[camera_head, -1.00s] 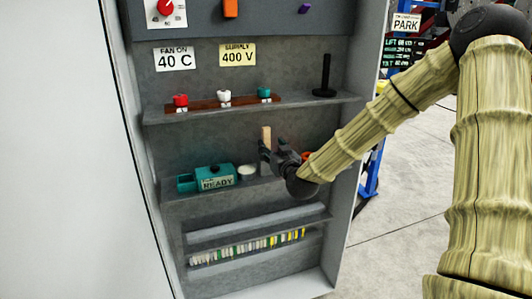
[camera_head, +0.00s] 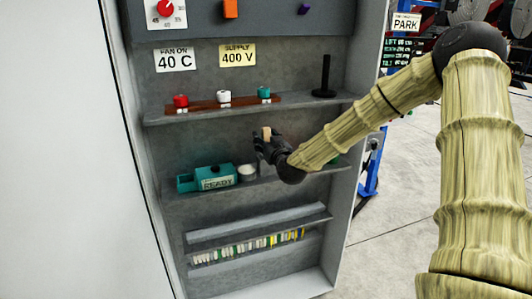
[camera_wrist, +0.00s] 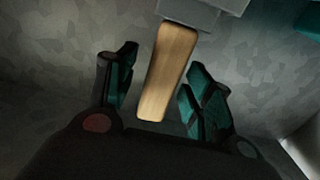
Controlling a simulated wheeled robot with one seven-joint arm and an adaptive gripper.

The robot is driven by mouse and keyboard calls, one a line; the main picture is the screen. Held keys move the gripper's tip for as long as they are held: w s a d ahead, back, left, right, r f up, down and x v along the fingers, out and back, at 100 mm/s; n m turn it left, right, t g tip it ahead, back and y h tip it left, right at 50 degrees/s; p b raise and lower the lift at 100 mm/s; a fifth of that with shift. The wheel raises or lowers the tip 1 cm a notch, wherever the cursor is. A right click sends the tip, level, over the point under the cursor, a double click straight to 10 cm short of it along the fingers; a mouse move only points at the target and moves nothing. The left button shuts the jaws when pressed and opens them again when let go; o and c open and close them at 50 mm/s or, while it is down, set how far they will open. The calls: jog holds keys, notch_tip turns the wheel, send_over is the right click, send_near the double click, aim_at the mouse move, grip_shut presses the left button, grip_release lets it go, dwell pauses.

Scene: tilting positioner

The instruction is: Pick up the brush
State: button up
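The brush has a pale wooden handle (camera_wrist: 168,72) with a grey block at its upper end in the wrist view. In the head view only a short light piece of the brush (camera_head: 266,132) shows above my gripper (camera_head: 264,145); the rest is hidden behind it. In the wrist view my gripper (camera_wrist: 162,85) has its two teal-padded fingers on either side of the handle. Dark gaps show between the handle and both fingers, so the gripper is open around it.
The upper shelf (camera_head: 155,118) bears a brown rack (camera_head: 208,107) with three coloured knobs and a black post (camera_head: 325,75). A teal READY box (camera_head: 208,179) and a white cup (camera_head: 246,171) stand on the shelf left of my gripper. The cabinet's right wall (camera_head: 362,120) is close to my arm.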

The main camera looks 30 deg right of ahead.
jog(key=c, duration=1.1)
jog(key=shift+r, duration=0.15)
